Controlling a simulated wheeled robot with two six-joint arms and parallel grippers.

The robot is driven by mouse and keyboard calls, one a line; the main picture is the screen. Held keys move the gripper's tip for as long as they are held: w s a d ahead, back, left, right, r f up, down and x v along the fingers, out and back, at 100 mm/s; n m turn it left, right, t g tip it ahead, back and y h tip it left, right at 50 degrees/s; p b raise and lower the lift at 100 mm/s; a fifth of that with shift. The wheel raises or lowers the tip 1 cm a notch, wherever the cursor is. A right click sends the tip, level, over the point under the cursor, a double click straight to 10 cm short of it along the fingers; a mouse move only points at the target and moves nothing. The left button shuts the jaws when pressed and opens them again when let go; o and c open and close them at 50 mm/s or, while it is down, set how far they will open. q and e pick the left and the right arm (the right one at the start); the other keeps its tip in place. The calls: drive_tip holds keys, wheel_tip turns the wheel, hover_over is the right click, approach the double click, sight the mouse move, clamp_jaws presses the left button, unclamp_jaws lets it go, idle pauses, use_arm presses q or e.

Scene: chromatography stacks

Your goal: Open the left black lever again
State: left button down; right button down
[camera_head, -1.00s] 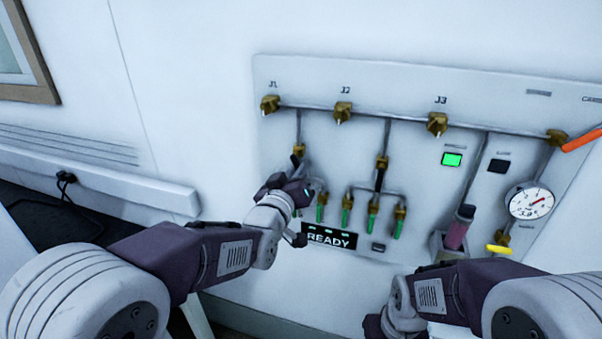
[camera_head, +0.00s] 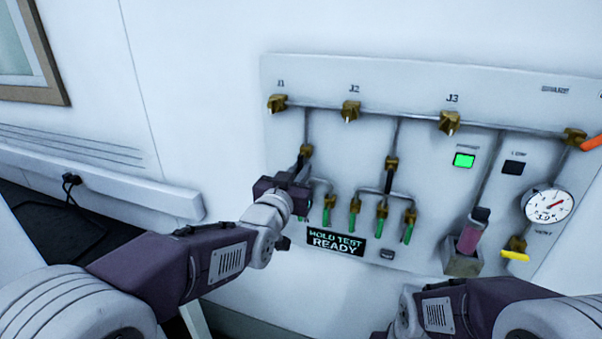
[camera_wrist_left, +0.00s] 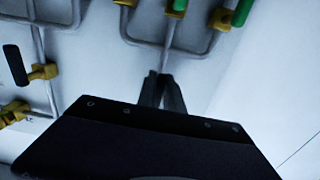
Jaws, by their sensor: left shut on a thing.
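The left black lever (camera_head: 299,166) hangs below a brass valve (camera_head: 305,151) on the pipe under J1. Only its upper part shows in the head view; the rest is hidden by my left gripper (camera_head: 296,180). My left gripper is shut on this lever, close to the panel. My right gripper is out of view.
Several green levers (camera_head: 354,219) hang just below and right of my left gripper. A display (camera_head: 336,242) reads "HOLD TEST READY". A green light (camera_head: 464,160) is lit. A gauge (camera_head: 548,206), a yellow lever (camera_head: 515,256) and an orange lever (camera_head: 592,140) are at right.

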use_arm(q)
drive_tip(key=c, duration=1.5)
unclamp_jaws()
drive_tip(key=b+v, duration=0.1)
drive_tip(key=v, duration=0.8)
drive_tip(key=shift+r, duration=0.1)
